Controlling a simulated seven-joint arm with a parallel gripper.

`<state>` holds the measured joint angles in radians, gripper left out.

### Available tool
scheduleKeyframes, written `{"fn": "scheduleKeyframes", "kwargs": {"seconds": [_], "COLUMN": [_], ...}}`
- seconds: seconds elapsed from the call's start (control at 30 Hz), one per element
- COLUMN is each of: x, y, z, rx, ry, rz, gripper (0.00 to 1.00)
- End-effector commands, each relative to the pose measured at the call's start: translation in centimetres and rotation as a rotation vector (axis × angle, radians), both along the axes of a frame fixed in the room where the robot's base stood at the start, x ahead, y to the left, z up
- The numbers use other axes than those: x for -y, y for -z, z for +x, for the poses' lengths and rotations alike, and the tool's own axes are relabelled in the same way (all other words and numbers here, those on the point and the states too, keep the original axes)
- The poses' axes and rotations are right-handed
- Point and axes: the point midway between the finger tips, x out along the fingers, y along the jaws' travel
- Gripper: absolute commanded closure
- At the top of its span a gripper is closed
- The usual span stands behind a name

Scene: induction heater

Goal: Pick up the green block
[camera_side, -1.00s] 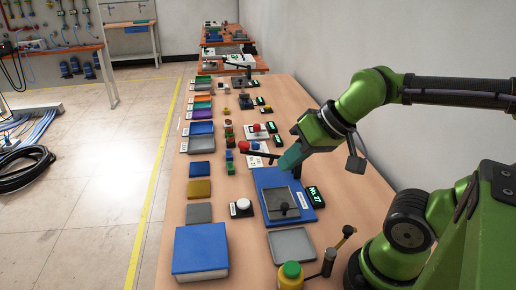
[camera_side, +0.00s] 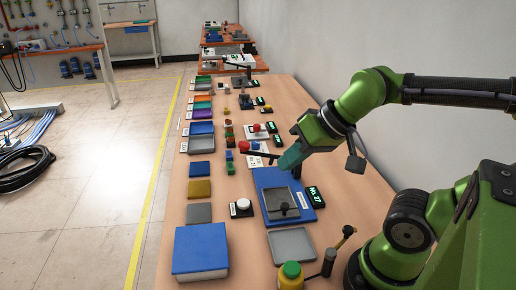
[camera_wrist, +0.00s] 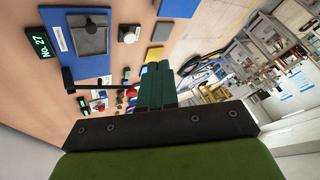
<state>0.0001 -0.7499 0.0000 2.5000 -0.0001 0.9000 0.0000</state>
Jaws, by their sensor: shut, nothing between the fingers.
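A small green block (camera_side: 231,168) appears in the side view, in a short column of small coloured blocks left of the blue panel. It is too small there to make out in detail. My gripper (camera_side: 283,165) hangs above the table to the right of these blocks, over the far end of the blue panel. Its teal fingers are together with nothing between them. In the wrist view the shut fingers of my gripper (camera_wrist: 157,68) fill the centre and hide part of the table behind them. I cannot pick out the green block for certain in that view.
The blue panel (camera_side: 264,183) with a grey plate and the No. 27 display (camera_side: 315,196) lie under and near my gripper. A blue box (camera_side: 201,249) and yellow-green bottle (camera_side: 291,275) are at the front.

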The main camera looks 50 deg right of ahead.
Motion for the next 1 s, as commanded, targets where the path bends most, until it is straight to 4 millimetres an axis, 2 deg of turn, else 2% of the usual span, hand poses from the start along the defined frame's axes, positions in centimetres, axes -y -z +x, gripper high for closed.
{"fn": "scheduleKeyframes", "kwargs": {"seconds": [0.27, 0.73, 1.0], "x": [0.00, 0.00, 0.09], "y": [0.00, 0.00, 0.00], "z": [0.00, 0.00, 0.01], "rx": [0.000, 0.000, 0.000], "ry": [0.000, 0.000, 0.004], "rz": [0.000, 0.000, 0.000], "gripper": [0.98, 0.28, 0.28]}}
